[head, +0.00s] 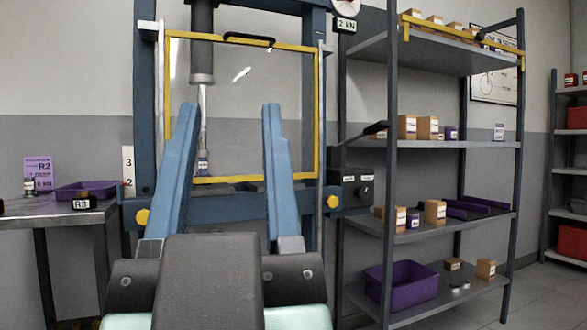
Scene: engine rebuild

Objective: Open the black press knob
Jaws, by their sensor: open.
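A small black knob (365,190) sits on the dark control box (347,196) at the right side of the blue press frame (145,100). Its exact turn position is too small to tell. My gripper (231,108) is in the foreground, with two long blue fingers spread wide and nothing between them. It points forward at the press, to the left of the knob and apart from it. The yellow-edged clear guard (295,115) and the grey press ram (202,45) show behind the fingers. My gripper's body hides the lower middle of the press.
A shelf rack (392,100) with boxes and a purple bin (402,286) stands close to the right of the knob. A black-gripped lever (376,128) juts out above the control box. A metal table (60,212) with a purple tray (88,191) is at left.

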